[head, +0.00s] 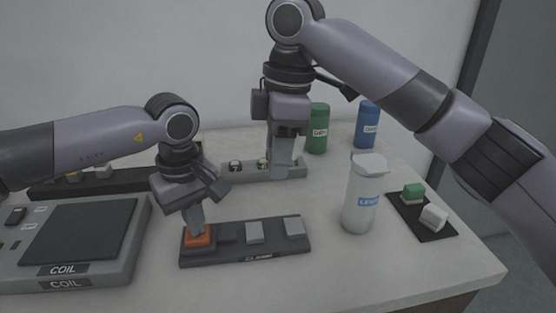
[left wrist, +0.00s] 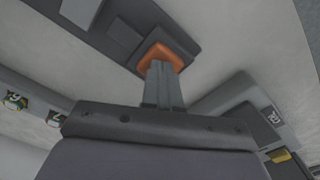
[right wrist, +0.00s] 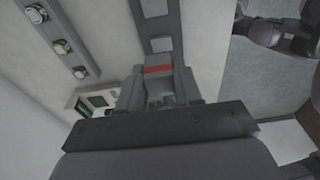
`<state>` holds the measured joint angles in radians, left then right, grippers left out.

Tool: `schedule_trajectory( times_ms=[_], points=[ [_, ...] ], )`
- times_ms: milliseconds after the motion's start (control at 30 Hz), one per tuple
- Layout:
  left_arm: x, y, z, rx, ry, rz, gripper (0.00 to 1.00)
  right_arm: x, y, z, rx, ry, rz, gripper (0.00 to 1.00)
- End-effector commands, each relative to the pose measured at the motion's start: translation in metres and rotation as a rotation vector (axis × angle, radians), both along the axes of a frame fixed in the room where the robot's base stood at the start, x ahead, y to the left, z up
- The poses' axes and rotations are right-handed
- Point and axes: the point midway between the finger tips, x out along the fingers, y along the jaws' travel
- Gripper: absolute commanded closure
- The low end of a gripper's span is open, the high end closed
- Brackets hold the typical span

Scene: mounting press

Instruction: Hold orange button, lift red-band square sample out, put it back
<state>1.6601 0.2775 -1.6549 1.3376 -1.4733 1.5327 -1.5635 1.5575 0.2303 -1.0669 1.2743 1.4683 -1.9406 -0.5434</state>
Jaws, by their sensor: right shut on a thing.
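The orange button (head: 199,236) sits at the left end of a dark grey tray (head: 275,254); it also shows in the left wrist view (left wrist: 161,57). My left gripper (head: 197,228) points down with its fingertips at the button, apparently touching it. Its fingers look close together with nothing between them. My right gripper (right wrist: 160,90) is shut on the square sample, whose red band (right wrist: 158,69) shows between the fingers. In the head view this gripper (head: 283,172) hangs in front of the back rack; the sample is not distinct there. Its height is hard to judge.
A grey rack (head: 250,176) with small round-topped pieces stands behind. A white bottle (head: 362,200) stands right of the tray, with green (head: 318,130) and blue (head: 367,125) bottles behind. A dark mat (head: 422,225) holds two blocks. The coil unit (head: 130,262) is at left.

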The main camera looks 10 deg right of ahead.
Motion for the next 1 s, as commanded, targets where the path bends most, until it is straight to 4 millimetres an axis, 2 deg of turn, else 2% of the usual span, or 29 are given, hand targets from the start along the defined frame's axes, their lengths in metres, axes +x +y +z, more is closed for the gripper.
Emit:
schedule_trajectory(
  times_ms=[200, 567, 1000],
  points=[
    [0.000, 0.001, -0.002, 0.003, 0.001, 0.001, 1.00, 0.000, 0.000, 0.011, 0.001, -0.001, 0.000, 1.00],
    [0.000, 0.001, -0.001, 0.003, 0.001, 0.001, 1.00, 0.000, 0.000, 0.011, 0.001, -0.001, 0.000, 1.00],
    [0.000, 0.001, 0.009, 0.002, 0.000, 0.001, 1.00, 0.000, 0.000, 0.018, 0.001, 0.000, 0.000, 1.00]
  ],
)
